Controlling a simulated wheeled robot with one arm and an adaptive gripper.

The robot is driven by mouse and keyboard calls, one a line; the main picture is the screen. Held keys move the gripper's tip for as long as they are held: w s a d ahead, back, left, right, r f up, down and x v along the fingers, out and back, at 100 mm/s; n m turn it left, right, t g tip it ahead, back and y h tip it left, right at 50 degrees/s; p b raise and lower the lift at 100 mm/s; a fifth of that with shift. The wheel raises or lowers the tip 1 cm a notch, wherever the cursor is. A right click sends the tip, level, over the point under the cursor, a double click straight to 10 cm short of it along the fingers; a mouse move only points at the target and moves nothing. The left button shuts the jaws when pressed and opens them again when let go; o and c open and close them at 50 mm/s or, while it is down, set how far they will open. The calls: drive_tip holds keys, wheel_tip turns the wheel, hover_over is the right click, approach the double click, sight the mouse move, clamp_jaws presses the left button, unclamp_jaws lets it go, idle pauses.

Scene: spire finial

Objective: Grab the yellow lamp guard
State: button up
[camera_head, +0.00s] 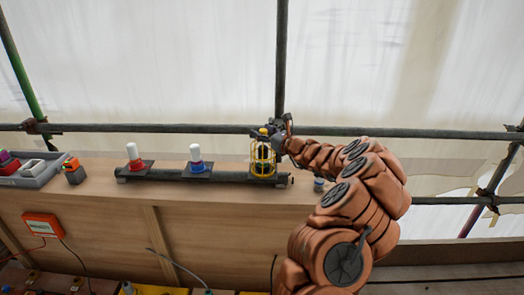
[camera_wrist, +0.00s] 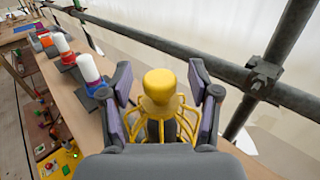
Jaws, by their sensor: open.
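The yellow lamp guard (camera_head: 263,160) is a wire cage with a solid yellow cap. It stands upright at the right end of a dark rail (camera_head: 220,177) on the wooden ledge, around something dark. In the wrist view the guard (camera_wrist: 159,92) is in the middle of the picture, its cap toward the camera. My gripper (camera_wrist: 161,105) is open, with its fingers on the left and right of the guard. I cannot tell whether the fingers touch it. In the head view my gripper (camera_head: 272,131) is at the top of the guard, coming from the right.
A red-based white lamp (camera_head: 134,157) and a blue-based white lamp (camera_head: 196,158) stand on the rail to the left. A grey tray (camera_head: 40,181) is at the far left. Scaffold tubes (camera_head: 150,128) run behind the ledge. A small blue-grey item (camera_head: 319,184) sits right of the rail.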

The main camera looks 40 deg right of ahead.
clamp_jaws()
idle(0.5)
